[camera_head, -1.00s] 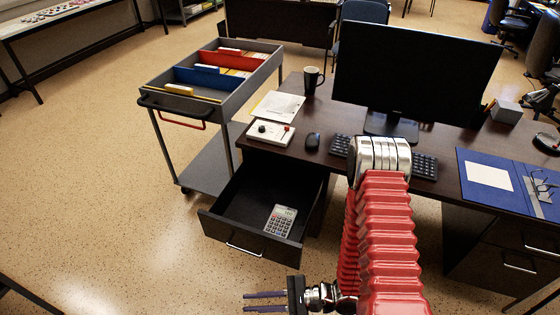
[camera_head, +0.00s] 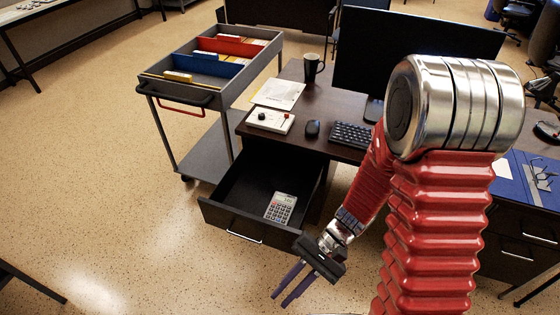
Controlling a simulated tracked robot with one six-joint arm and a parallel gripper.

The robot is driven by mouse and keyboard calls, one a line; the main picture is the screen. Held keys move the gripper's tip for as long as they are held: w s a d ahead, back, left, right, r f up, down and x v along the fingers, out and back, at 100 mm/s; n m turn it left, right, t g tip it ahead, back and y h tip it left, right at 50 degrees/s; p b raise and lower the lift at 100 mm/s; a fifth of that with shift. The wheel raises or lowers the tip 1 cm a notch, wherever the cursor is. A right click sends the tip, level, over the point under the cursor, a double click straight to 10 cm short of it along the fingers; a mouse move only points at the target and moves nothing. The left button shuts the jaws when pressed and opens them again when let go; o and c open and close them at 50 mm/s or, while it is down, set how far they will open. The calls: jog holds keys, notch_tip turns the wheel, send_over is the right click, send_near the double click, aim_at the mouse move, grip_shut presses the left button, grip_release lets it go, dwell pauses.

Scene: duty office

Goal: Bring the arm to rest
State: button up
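My gripper (camera_head: 294,284) is at the lower middle of the view, in front of the open desk drawer and to the right of its handle. Its two purple fingers point down and to the left. They are apart with nothing between them. My red arm is bent, with its silver elbow raised high in front of the desk, hiding part of the monitor, keyboard and desk top.
The open drawer (camera_head: 222,217) holds a calculator (camera_head: 280,207). The desk (camera_head: 317,98) bears a mug (camera_head: 312,68), mouse (camera_head: 312,128), keyboard (camera_head: 350,135), monitor (camera_head: 410,45) and blue folder (camera_head: 520,182). A grey trolley (camera_head: 205,148) stands behind left.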

jog(key=w+d+r+n+t+h, duration=0.3)
jog(key=d+r+t+h, duration=0.15)
jog(key=d+r, duration=0.4)
jog(key=w+d+r+n+t+h, duration=0.2)
jog(key=w+d+r+t+h, duration=0.25)
jog(key=r, duration=0.65)
notch_tip(320, 180, up, 7)
jog(key=s+d+t, duration=0.1)
jog(key=s+t, duration=0.1)
jog(key=t, duration=0.1)
jog(key=shift+s+d, duration=0.15)
